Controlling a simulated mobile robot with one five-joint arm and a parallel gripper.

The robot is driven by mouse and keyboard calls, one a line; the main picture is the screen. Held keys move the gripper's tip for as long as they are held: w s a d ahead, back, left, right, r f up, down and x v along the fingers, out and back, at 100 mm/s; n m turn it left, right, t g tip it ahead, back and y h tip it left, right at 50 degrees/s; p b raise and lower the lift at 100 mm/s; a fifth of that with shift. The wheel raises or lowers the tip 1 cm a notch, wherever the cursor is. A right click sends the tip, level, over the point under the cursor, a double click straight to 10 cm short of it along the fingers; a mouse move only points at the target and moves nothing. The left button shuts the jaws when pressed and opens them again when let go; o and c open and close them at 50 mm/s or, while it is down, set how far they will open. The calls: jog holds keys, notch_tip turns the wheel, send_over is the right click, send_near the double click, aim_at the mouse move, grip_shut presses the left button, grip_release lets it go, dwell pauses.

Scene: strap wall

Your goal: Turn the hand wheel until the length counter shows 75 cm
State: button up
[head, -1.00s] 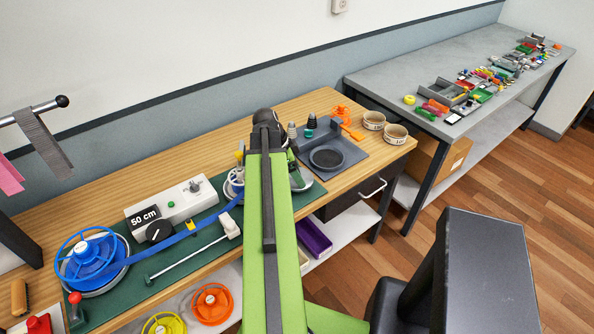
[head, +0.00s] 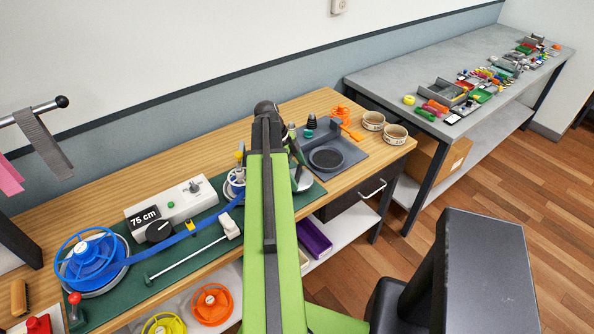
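The length counter (head: 146,217) on the white box reads 75 cm. A blue spoked reel (head: 91,257) sits at the left end of the green mat, and a blue strap (head: 180,237) runs from it to the right, past the counter box. I cannot tell which of the two is the hand wheel. My gripper is behind the arm's far end; its fingers cannot be made out, nor whether it touches the wheel.
A grey tray with a round dark pad (head: 327,159) and two round tins (head: 385,127) stand right of my arm. Orange (head: 212,304) and yellow reels lie on the shelf below. A grey side table (head: 400,75) holds many small parts.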

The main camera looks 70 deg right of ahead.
jog(key=d+p+v, duration=0.1)
jog(key=p+v, duration=1.5)
jog(key=v, duration=0.1)
jog(key=shift+a+r, duration=0.2)
jog(key=shift+a, duration=0.25)
dwell(1.5)
